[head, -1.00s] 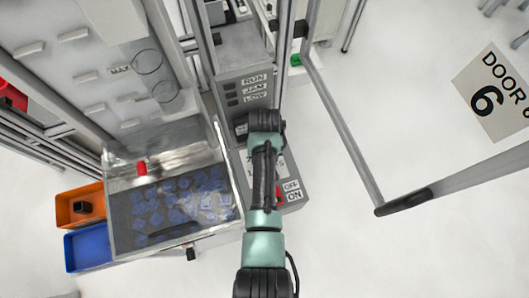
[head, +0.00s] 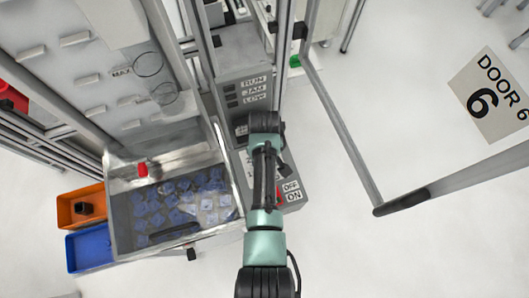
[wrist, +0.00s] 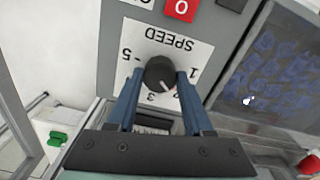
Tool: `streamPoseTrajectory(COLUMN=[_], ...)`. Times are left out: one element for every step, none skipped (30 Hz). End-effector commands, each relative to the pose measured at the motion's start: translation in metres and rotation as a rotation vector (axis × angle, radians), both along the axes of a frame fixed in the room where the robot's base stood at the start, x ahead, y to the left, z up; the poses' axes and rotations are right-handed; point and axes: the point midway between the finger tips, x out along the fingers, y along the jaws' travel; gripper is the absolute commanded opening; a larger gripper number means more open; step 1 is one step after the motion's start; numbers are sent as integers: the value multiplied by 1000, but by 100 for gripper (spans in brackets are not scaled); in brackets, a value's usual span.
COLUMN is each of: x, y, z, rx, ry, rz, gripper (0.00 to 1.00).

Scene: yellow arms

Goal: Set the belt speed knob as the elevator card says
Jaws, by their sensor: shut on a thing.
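The black belt speed knob (wrist: 160,73) sits on a white SPEED dial plate (wrist: 143,43), upside down in the wrist view. My gripper (wrist: 158,80) has its two blue-grey fingers on either side of the knob, shut on it. The knob's white pointer mark faces the lower right, about between the 3 and a partly hidden numeral, likely 2. The 5 and the 1 also show on the plate. In the head view my arm hides the knob and fingertips. I cannot make out an elevator card in either view.
The grey control box (head: 243,88) carries RUN, JAM and LOW labels. OFF and ON labels (head: 292,190) sit near my wrist. A red button (wrist: 181,8) is close to the dial. A bin of blue parts (head: 120,215) stands left; a grey rail (head: 340,120) runs right.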

Motion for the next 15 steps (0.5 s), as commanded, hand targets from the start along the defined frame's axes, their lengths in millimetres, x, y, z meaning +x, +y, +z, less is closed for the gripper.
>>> streamPoseTrajectory(x=[2,2,2,2,2,2,2,2,1,1,1,1,1,1,1], y=[0,0,0,0,0,0,0,0,0,0,0,0,0,0,0], z=[1,1,1,1,1,1,1,1,1,1,1,1,1,1,1], rx=[1,1,1,1,1,1,1,1,1,1,1,1,1,0,0], ry=[-4,-4,-4,-4,-4,-4,-4,-4,-4,-4,-3,-3,-3,-2,-2], rz=[0,0,-1,-1,-1,-1,-1,-1,-1,-2,-2,-2,-2,-2,-2], gripper=[0,0,0,0,0,53,58,64,71,76,81,81,81,81,81])
